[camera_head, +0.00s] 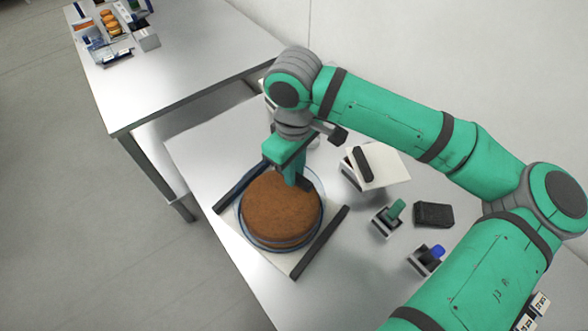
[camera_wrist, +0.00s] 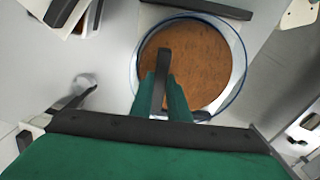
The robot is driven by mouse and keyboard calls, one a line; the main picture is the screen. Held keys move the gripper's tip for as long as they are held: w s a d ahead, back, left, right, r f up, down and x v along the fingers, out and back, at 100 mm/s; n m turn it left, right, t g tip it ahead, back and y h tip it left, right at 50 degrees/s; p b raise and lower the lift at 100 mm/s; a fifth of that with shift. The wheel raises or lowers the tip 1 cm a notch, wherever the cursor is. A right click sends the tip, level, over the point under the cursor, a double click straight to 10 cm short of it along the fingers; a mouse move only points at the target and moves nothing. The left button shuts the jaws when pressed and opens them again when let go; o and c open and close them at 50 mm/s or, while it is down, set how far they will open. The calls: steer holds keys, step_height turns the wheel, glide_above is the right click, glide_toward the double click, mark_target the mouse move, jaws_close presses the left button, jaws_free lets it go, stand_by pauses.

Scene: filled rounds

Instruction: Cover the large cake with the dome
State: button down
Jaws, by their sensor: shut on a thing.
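The large cake (camera_head: 280,210) is a brown round lying on a white board (camera_head: 290,264) with dark bars along two sides. The wrist view shows the cake (camera_wrist: 205,65) too. The clear dome (camera_head: 322,190) with a blue rim surrounds the cake in both views; in the wrist view its rim (camera_wrist: 243,70) stands wider than the cake. My gripper (camera_head: 302,182) is above the cake, shut on the dome's dark handle (camera_wrist: 161,78). Whether the dome's rim touches the board or hangs just above it, I cannot tell.
A small stand with a white plate (camera_head: 383,165), a green-handled item (camera_head: 390,214), a blue-topped item (camera_head: 430,257) and a black block (camera_head: 434,214) stand right of the board. Another table (camera_head: 190,55) holds a tray of buns at the far left. The table's front left is clear.

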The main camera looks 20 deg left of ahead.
steer(key=shift+f, duration=0.25)
stand_by(0.3)
steer(key=c, duration=1.1)
jaws_free()
steer(key=shift+r, duration=0.1)
steer(key=shift+r, duration=3.45)
